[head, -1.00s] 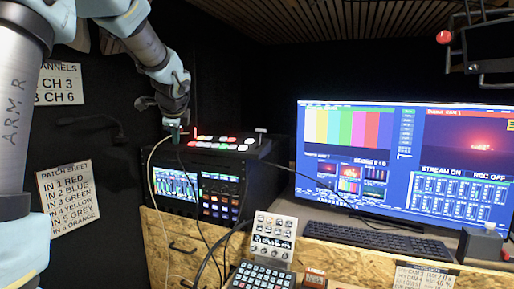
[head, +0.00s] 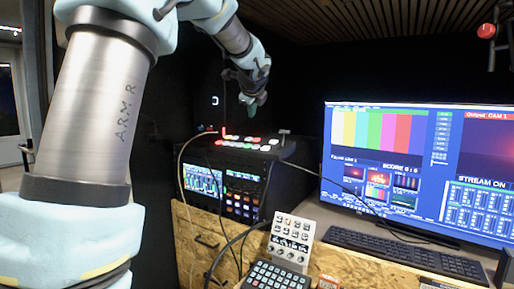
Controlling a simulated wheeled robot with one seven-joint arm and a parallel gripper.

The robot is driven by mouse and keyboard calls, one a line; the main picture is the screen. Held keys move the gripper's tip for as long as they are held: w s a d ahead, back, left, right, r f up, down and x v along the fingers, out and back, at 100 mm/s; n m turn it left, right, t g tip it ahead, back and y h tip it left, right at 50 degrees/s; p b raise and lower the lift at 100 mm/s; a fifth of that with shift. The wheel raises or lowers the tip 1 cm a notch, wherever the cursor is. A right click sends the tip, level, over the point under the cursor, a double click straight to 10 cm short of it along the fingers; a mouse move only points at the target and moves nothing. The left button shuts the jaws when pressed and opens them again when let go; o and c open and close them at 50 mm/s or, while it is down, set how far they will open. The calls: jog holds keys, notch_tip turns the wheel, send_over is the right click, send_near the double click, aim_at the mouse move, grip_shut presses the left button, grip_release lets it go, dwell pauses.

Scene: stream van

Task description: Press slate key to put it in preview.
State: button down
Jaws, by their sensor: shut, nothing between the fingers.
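The video switcher (head: 250,147) sits on top of a black rack unit. Its top has rows of small lit keys, red, white and green. Their labels are too small to read, so I cannot tell which is the slate key. My gripper (head: 254,106) points down above the switcher, shut and empty, with a visible gap to the keys. The monitor (head: 425,165) shows colour bars in its left large pane and a red picture marked Output CAM 1 in its right pane.
A lever stands at the switcher's right end. Cables hang before the rack (head: 215,190). A keyboard (head: 400,252) lies before the monitor. A button panel (head: 291,240) and keypad (head: 272,275) stand at the front. A red lamp (head: 486,31) hangs upper right.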

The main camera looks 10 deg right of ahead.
jog(key=b, duration=0.7)
send_over(256, 150)
jog(key=shift+a+f, duration=0.15)
jog(key=shift+f, duration=4.1)
jog(key=shift+f, duration=0.15)
jog(key=shift+f+b, duration=0.3)
jog(key=shift+b, duration=0.05)
jog(key=shift+f, duration=0.4)
jog(key=shift+r, duration=0.15)
jog(key=shift+s+r+p, duration=0.1)
jog(key=shift+r+p, duration=0.45)
jog(key=shift+r, duration=0.15)
jog(key=r+p, duration=0.3)
jog(key=a+r+p, duration=0.1)
jog(key=r, duration=0.1)
jog(key=shift+s, duration=0.4)
